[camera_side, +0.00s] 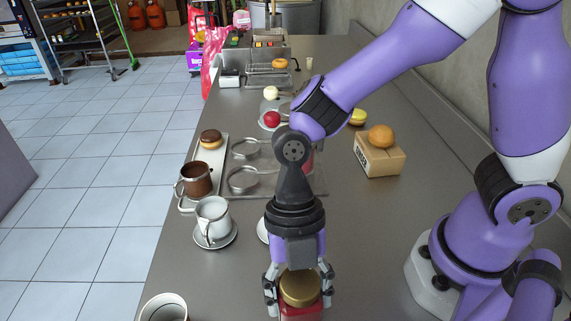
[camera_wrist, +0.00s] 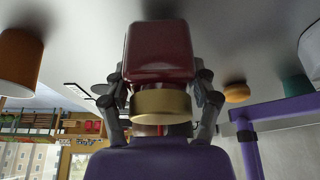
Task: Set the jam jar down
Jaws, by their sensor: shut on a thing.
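The jam jar (camera_side: 301,311) is red with a gold lid. It is at the bottom edge of the side view, where its lower part is cut off. My gripper (camera_side: 299,286) is shut on the jar, with a finger on each side near the lid. In the wrist view the red jar (camera_wrist: 159,52) and its gold lid (camera_wrist: 160,104) sit between the fingers of my gripper (camera_wrist: 160,92). I cannot tell whether the jar's base touches the counter (camera_side: 215,275).
A white cup (camera_side: 165,308) stands left of the jar at the bottom edge. A white jug (camera_side: 212,216) on a saucer and a brown mug (camera_side: 196,180) stand further back on the left. A cardboard box (camera_side: 379,160) with a bun on top is at back right.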

